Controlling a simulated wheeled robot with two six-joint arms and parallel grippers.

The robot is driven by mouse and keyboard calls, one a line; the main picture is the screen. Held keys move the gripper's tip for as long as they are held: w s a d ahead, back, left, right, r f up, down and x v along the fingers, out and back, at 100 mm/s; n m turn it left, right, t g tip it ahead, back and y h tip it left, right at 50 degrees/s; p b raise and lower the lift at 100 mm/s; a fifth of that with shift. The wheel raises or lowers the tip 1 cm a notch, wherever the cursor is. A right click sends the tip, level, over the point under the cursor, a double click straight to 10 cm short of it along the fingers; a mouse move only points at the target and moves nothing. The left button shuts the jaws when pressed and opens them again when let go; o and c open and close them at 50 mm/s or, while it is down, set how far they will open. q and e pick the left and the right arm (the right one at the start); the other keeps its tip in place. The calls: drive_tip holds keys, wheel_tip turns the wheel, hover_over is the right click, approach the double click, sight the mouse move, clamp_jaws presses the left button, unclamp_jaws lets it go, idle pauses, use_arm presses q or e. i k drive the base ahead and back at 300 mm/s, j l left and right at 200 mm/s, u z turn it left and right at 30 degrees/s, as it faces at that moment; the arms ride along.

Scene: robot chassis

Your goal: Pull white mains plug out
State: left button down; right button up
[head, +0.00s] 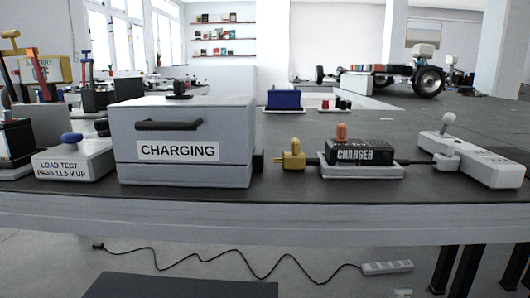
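The white mains plug (445,148) sits at the left part of a white power strip (488,164) on the right of the workbench. A pale round knob (448,119) stands up on a stem above the plug. A short black cable runs from the plug left to the black charger (358,152), which rests in a light tray (350,171) and has an orange knob on top. The plug appears seated in the strip; its pins are hidden. Neither of my grippers is in view.
A grey CHARGING box (183,172) with a dark handle stands mid-bench. A yellow connector (292,157) is between box and charger. A load tester (72,160) is at left. A second strip (388,267) with a black cable lies on the floor. Bench space in front is narrow.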

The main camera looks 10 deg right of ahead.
sight(446, 161)
drive_tip(key=k+j+z, duration=0.1)
drive_tip(key=z, duration=1.4)
